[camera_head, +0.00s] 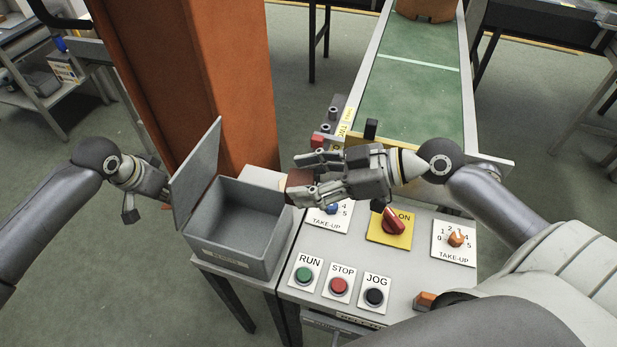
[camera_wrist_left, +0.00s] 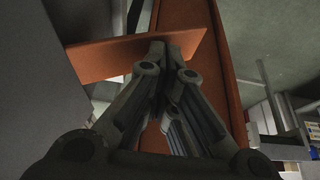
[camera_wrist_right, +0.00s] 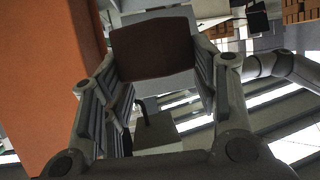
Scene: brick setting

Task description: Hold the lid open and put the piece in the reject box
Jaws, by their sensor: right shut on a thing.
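The grey reject box (camera_head: 257,255) stands open at the left end of the control panel, and its inside looks empty. Its lid (camera_head: 199,172) stands up, tilted slightly, on the box's left side. My left gripper (camera_head: 166,202) is on the outer left side of the lid; I cannot tell if it touches. My right gripper (camera_head: 303,178) is shut on the brown-red piece (camera_wrist_right: 152,48), just right of the box's opening and above the panel. The fingers partly cover the piece in the head view.
An orange column (camera_head: 225,80) rises behind the lid. The control panel (camera_head: 395,275) has several buttons and knobs close below my right gripper. A green conveyor belt (camera_head: 415,95) runs away behind it, with a brown piece (camera_head: 427,10) at its far end.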

